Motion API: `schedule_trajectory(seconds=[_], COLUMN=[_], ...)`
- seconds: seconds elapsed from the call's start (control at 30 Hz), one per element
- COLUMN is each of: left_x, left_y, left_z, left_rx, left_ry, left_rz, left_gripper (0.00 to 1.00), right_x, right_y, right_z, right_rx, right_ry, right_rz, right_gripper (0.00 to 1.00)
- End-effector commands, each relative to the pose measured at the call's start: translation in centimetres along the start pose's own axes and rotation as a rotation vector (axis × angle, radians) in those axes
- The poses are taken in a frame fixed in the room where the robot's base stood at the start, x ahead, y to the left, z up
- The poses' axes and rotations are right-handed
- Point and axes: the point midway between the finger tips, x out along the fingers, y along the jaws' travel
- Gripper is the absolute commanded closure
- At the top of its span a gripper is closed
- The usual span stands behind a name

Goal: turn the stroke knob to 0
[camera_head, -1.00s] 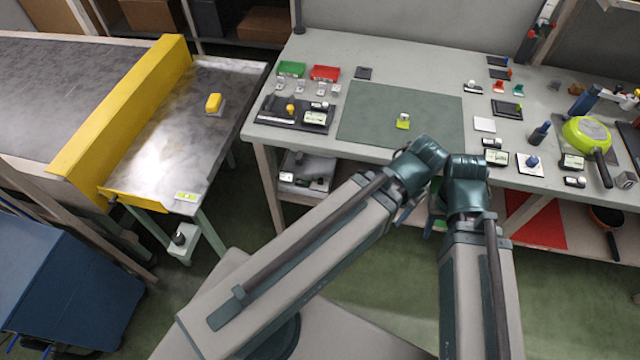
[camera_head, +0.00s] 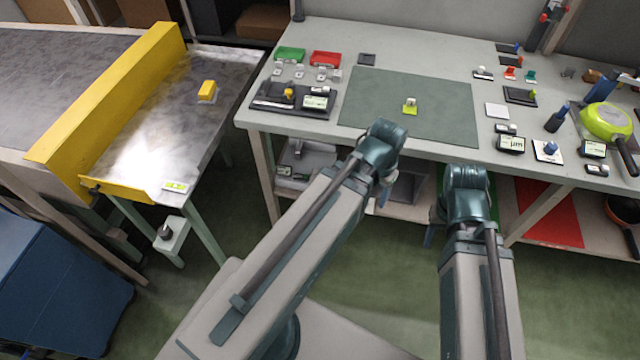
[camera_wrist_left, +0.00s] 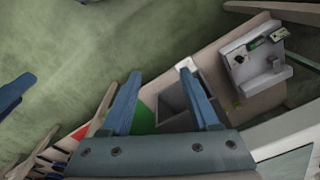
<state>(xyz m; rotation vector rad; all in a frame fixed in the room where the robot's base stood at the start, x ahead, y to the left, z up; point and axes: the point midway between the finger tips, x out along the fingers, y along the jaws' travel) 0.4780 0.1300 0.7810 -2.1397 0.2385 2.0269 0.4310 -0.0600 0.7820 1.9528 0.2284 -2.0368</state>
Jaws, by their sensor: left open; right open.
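A dark knob (camera_head: 165,232) sits on a small pale bracket below the front of the metal table at the left; I cannot read its label or setting. In the left wrist view, a grey box with a dark round knob (camera_wrist_left: 240,59) and a small green display (camera_wrist_left: 279,34) lies at upper right, on the bench's lower shelf. I cannot tell which is the stroke knob. My left gripper (camera_wrist_left: 165,95) is open and empty, in front of the bench and apart from both knobs. My right gripper is largely hidden behind its wrist (camera_head: 467,195), but open.
A yellow guard (camera_head: 105,105) stands along the conveyor, with a small display (camera_head: 175,187) at the table's front corner. A blue bin stands lower left. Floor between table and bench is free.

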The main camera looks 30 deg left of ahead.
Motion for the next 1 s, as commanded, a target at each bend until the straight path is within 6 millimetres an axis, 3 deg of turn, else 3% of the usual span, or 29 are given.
schedule_trajectory(seconds=[0.03,0.33,0.6,0.8,1.0], left_x=[3.5,13.1,20.8,23.8,24.4], left_y=[-1.6,-10.8,-19.4,-23.7,-25.2], left_z=[-0.2,-0.5,1.1,2.5,3.1], left_rx=[-0.024,-0.120,-0.207,-0.249,-0.262], left_ry=[0.018,0.145,0.260,0.316,0.335], left_rz=[0.007,0.025,0.002,-0.023,-0.035], left_gripper=[0.38,0.38,0.38,0.38,0.38], right_x=[3.5,13.1,21.2,24.6,25.4], right_y=[-0.3,-1.2,-2.0,-2.3,-2.3], right_z=[-0.2,-0.8,-1.3,-1.5,-1.5], right_rx=[0.000,-0.003,-0.005,-0.006,-0.007], right_ry=[0.000,0.001,0.001,0.002,0.002], right_rz=[0.001,0.003,0.006,0.007,0.007], right_gripper=[0.50,0.50,0.50,0.50,0.50])
